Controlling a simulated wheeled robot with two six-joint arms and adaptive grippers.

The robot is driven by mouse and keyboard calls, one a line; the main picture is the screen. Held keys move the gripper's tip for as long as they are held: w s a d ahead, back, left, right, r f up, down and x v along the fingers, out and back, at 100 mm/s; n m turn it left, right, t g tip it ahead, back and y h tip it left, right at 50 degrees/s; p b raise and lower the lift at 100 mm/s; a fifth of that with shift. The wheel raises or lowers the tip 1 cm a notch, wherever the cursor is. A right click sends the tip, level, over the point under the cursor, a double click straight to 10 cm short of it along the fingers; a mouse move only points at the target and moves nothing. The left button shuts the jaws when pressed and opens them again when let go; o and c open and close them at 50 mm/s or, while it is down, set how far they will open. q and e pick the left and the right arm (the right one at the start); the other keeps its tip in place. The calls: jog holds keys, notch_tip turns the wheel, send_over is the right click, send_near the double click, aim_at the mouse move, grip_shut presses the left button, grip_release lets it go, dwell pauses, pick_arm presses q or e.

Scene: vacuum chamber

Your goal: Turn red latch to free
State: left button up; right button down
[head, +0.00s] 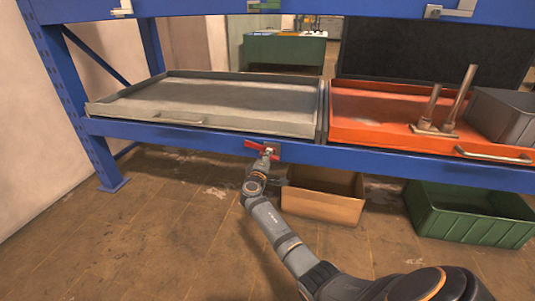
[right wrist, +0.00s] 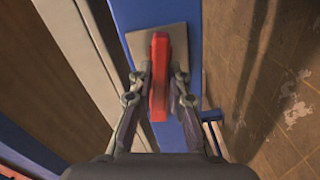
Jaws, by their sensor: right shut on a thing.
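In the right wrist view the red latch (right wrist: 159,77) stands in front of a pale metal plate (right wrist: 136,45) on the blue beam. My right gripper (head: 265,160) is at the latch in the head view. In the right wrist view its two fingers (right wrist: 160,90) are on either side of the red handle, shut on it. My left gripper is not in view.
The grey drawer (head: 200,121) and orange drawer (head: 350,130) lie above the blue beam (head: 170,134). Metal posts (head: 458,95) stand in the orange one. Below are a cardboard box (head: 320,205) and a green crate (head: 470,225). Floor at left is clear.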

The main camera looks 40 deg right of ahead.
jog(key=shift+f+n+p, duration=0.1)
jog(key=shift+n+p, duration=0.3)
jog(key=shift+n, duration=0.7)
jog(key=c, duration=1.3)
grip_release()
jog(key=v, duration=1.2)
